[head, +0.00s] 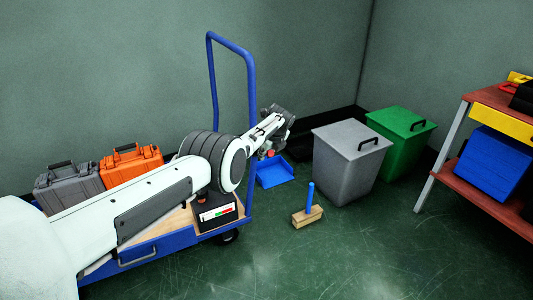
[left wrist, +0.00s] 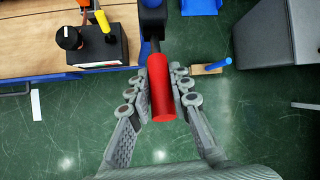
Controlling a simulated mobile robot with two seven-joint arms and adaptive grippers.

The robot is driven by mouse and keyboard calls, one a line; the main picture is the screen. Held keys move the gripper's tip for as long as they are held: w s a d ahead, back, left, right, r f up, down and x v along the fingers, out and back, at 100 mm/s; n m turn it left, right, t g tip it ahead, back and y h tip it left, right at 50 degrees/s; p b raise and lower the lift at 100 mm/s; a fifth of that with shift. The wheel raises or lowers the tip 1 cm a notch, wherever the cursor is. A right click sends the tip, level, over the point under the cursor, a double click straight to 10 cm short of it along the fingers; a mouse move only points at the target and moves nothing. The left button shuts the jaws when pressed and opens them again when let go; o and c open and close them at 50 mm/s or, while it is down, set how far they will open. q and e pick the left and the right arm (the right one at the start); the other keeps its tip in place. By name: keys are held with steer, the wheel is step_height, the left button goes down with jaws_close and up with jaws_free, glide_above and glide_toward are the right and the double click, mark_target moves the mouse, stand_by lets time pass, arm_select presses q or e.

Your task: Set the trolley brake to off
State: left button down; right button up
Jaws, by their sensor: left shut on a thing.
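The trolley has a wooden deck, a blue frame (head: 160,248) and a tall blue push handle (head: 211,85); part of its deck also shows in the left wrist view (left wrist: 35,42). A red lever grip (left wrist: 160,88) on a dark rod sticks out from a dark blue-black mount (left wrist: 152,18) beside the trolley's edge. My left gripper (left wrist: 162,100) is shut on this red grip, with one finger on each side. In the head view my left gripper (head: 266,150) is small and partly hidden by its own wrist. My right gripper is not in view.
The front floor is clear.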

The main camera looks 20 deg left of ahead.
arm_select(q)
steer(key=shift+s+a+f, duration=0.1)
steer(key=shift+s+a, duration=0.05)
steer(key=shift+a, duration=0.05)
steer(key=c, duration=1.4)
jaws_free()
steer(key=shift+o, duration=0.2)
steer(key=shift+d+r, duration=0.25)
steer(key=shift+r, duration=0.3)
steer(key=v, duration=1.1)
steer(key=shift+s+f, duration=0.1)
steer(key=shift+f, duration=0.05)
steer(key=s+a+f+n+g+h, duration=0.1)
steer(key=s+a+f+n, duration=0.1)
steer(key=s+f+n, duration=1.4)
steer(key=s+d+f+n, duration=0.1)
steer(key=s+f+n, duration=0.2)
steer(key=s, duration=1.1)
steer(key=s+f+n+h, duration=0.1)
steer(key=s+f+n, duration=0.2)
steer(key=s+f, duration=0.4)
steer(key=s, duration=0.8)
steer(key=shift+s+d+f+n+g+h, duration=0.15)
steer(key=shift+d+f+n+g+h, duration=0.15)
steer(key=shift+d+f+n+g, duration=0.1)
